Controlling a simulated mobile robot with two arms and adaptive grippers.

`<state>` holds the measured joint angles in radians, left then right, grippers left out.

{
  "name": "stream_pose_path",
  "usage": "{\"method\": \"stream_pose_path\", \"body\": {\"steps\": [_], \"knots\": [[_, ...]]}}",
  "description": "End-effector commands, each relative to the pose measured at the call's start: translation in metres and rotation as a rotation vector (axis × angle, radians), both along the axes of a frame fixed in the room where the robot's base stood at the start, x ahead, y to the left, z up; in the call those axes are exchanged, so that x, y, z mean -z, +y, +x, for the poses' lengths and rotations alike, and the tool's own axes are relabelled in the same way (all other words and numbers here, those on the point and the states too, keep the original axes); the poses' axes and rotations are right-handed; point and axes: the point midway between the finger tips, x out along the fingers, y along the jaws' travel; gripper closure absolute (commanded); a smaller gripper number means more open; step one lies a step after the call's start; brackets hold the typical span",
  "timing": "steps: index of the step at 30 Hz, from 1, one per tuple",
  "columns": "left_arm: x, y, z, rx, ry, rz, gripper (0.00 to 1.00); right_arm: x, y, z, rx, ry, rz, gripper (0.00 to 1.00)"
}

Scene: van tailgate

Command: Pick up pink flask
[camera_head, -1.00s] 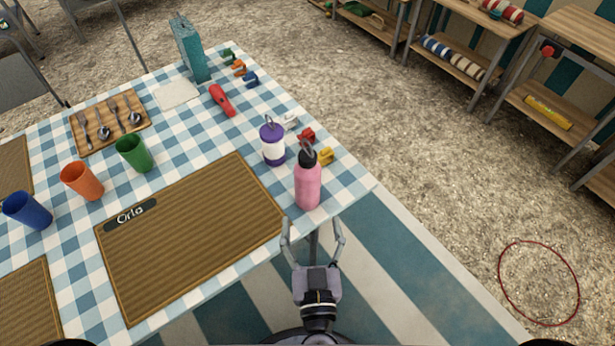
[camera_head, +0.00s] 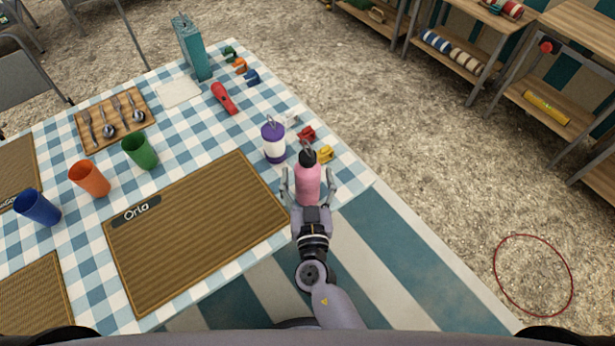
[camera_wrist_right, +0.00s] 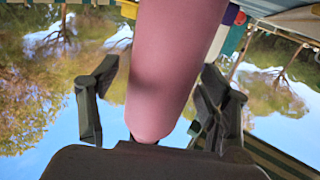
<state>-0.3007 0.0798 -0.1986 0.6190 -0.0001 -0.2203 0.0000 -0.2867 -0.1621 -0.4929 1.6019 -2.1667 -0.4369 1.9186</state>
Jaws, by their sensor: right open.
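The pink flask (camera_head: 307,182) with a black cap and loop stands upright near the table's front right corner in the head view. My right gripper (camera_head: 309,185) is open, with one finger on each side of the flask. In the right wrist view the flask (camera_wrist_right: 170,65) fills the middle between the two fingers (camera_wrist_right: 155,110). Gaps show between each finger and the flask there. The flask's base is partly hidden by the gripper in the head view. My left gripper is not in view.
A purple and white lantern (camera_head: 273,141) stands just behind the flask. Red (camera_head: 306,135) and yellow (camera_head: 325,154) clips lie close by. A brown placemat (camera_head: 195,225) marked "Orla" lies to the left. The table's right edge is near.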

Motion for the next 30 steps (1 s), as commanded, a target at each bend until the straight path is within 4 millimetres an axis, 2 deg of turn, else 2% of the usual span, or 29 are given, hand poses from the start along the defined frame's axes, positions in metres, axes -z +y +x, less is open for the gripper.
{"method": "stream_pose_path", "body": {"steps": [3, 30], "knots": [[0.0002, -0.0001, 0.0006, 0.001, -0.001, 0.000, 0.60, 0.0003, -0.0001, -0.0003, 0.000, 0.000, 0.000, 0.29], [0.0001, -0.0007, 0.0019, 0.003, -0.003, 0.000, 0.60, 0.0002, -0.0004, -0.0006, 0.001, 0.000, -0.001, 0.89]]}}
